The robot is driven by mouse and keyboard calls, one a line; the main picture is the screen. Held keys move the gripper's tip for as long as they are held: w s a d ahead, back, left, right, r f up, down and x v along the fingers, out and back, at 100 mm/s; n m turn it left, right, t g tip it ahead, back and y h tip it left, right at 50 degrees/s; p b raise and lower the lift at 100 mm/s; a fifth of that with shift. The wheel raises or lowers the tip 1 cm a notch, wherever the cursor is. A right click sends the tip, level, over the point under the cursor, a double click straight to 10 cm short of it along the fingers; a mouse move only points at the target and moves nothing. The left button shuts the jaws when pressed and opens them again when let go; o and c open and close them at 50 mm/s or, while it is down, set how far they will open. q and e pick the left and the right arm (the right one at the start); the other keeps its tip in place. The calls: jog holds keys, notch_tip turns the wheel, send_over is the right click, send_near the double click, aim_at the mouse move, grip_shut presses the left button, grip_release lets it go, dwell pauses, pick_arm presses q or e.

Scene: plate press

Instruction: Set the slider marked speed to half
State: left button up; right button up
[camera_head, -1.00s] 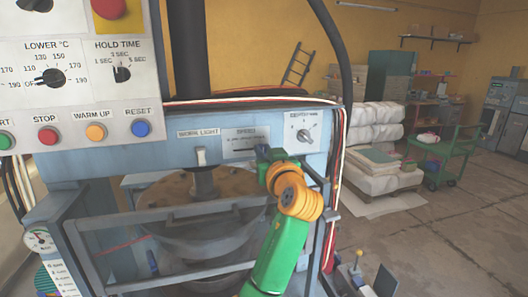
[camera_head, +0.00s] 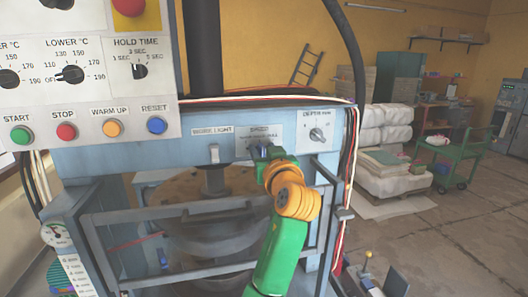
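The speed slider's plate (camera_head: 255,131) is on the blue front beam of the press, between the work light switch and the depth knob.
The work light switch (camera_head: 214,153) is just left of the slider plate, and the depth knob (camera_head: 317,134) is to its right. A control panel (camera_head: 85,95) with coloured buttons is at the upper left. A grey guard frame (camera_head: 180,213) stands below the beam.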

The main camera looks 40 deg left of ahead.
pick_arm(q)
jog(key=shift+s, duration=0.1)
jog(key=shift+s+d+f+b, duration=0.15)
jog(key=shift+s+f+b, duration=0.05)
jog(key=shift+b, duration=0.15)
jog(key=b+v, duration=0.3)
jog(key=v, duration=0.3)
jog(key=shift+s+d+r, duration=0.15)
jog(key=shift+d, duration=0.1)
jog(key=shift+a, duration=0.1)
